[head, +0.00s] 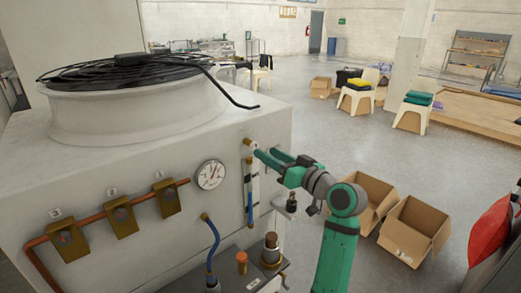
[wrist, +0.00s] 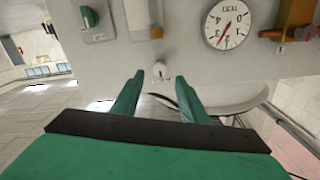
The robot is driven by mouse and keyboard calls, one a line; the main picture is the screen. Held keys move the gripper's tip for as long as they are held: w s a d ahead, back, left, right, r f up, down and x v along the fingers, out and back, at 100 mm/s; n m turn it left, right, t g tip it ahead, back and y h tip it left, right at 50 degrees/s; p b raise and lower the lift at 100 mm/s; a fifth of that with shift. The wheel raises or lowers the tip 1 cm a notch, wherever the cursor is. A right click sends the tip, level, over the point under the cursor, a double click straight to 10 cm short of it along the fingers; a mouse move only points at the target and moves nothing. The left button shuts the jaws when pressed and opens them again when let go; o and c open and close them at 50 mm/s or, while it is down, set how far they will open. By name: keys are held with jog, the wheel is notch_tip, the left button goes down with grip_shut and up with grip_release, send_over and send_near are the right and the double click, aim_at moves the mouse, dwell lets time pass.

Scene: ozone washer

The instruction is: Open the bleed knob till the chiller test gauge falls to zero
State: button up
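The test gauge (head: 211,174) is a round white dial on the chiller's front. In the wrist view the gauge (wrist: 228,24) is upside down, and its needle stands off zero, toward the low-middle numbers. My gripper (head: 265,153) is open near the top of the sight tube, right of the gauge. In the wrist view my gripper (wrist: 160,82) has a gap between its green fingers. A dark-topped metal fitting (head: 291,203) is below my gripper.
Brass valves (head: 120,215) on a copper pipe are left of the gauge. A blue hose (head: 213,250) and brass fittings (head: 271,250) stand below it. The fan (head: 120,70) tops the chiller.

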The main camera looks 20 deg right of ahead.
aim_at(256, 147)
jog(key=shift+x, duration=2.35)
grip_shut()
